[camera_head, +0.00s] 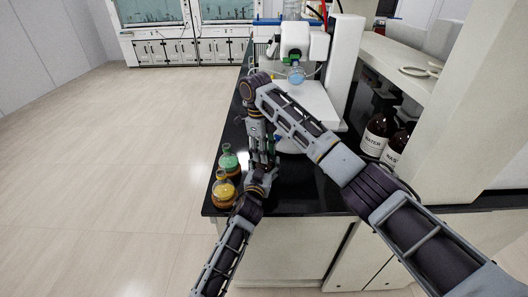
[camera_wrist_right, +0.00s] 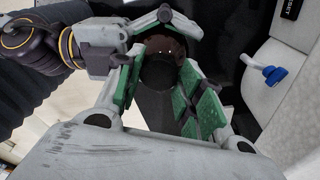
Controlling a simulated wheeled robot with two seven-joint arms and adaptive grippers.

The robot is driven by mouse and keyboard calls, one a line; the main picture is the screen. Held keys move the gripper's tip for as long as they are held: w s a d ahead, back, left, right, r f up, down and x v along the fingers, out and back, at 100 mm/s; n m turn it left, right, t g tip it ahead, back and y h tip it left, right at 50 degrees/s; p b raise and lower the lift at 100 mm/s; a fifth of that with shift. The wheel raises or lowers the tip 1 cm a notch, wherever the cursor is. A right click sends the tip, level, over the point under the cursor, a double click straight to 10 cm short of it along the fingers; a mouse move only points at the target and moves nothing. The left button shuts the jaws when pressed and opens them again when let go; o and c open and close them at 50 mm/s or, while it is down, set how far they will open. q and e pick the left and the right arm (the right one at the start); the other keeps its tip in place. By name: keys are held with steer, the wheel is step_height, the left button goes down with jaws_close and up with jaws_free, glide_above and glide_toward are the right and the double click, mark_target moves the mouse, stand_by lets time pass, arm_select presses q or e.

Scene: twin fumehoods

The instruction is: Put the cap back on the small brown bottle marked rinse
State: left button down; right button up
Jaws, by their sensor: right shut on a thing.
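My right gripper (camera_head: 264,152) points down over the black bench, at the end of the forearm that bends down from the upper left. In the right wrist view its green-padded fingers (camera_wrist_right: 160,78) are closed around a black round cap (camera_wrist_right: 158,72). Just beyond the cap is a dark brown round surface (camera_wrist_right: 165,45), apparently the small brown bottle; its label is hidden. I cannot tell whether cap and bottle touch. My left gripper (camera_wrist_right: 148,30) reaches in from the left, its fingers around the brown bottle. In the head view the arms hide bottle and cap.
A yellow-orange flask (camera_head: 224,190) and a green flask (camera_head: 229,161) stand at the bench's left edge, close to my left arm. Large brown bottles, one labelled WATER (camera_head: 376,137), stand under the shelf at right. A white apparatus with a blue flask (camera_head: 296,74) stands behind.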

steer(key=shift+w+r, duration=0.1)
steer(key=o, duration=0.6)
steer(key=shift+o, duration=0.2)
steer(key=shift+r, duration=2.2)
steer(key=shift+c, duration=0.2)
